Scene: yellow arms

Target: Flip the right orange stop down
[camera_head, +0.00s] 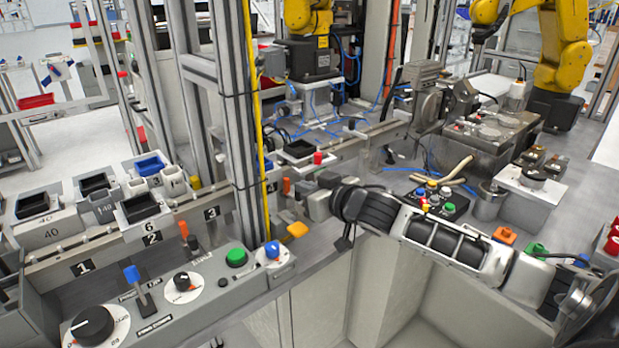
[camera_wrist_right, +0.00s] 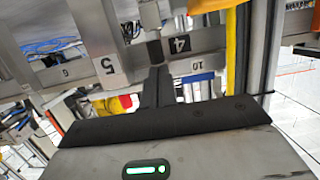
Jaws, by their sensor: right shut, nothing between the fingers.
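A small upright orange stop (camera_head: 286,186) stands on the rail beside the number 4 label, just right of the yellow-striped post. Another orange stop (camera_head: 183,229) stands upright further left, near the labels 2 and 3. My right arm comes in from the right, and its gripper (camera_head: 314,202) is close to the right side of the right stop, apart from it as far as I can tell. In the right wrist view the black fingers (camera_wrist_right: 157,78) are together and empty, in front of the rail with the 4 label. The right stop cannot be made out clearly there. My left gripper is not in view.
A yellow-orange piece (camera_head: 297,230) lies at the table edge below my gripper. A control panel with a green button (camera_head: 236,257) and knobs is at the front left. The metal post (camera_head: 238,120) rises close left of the right stop. A button box (camera_head: 437,201) stands behind my arm.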

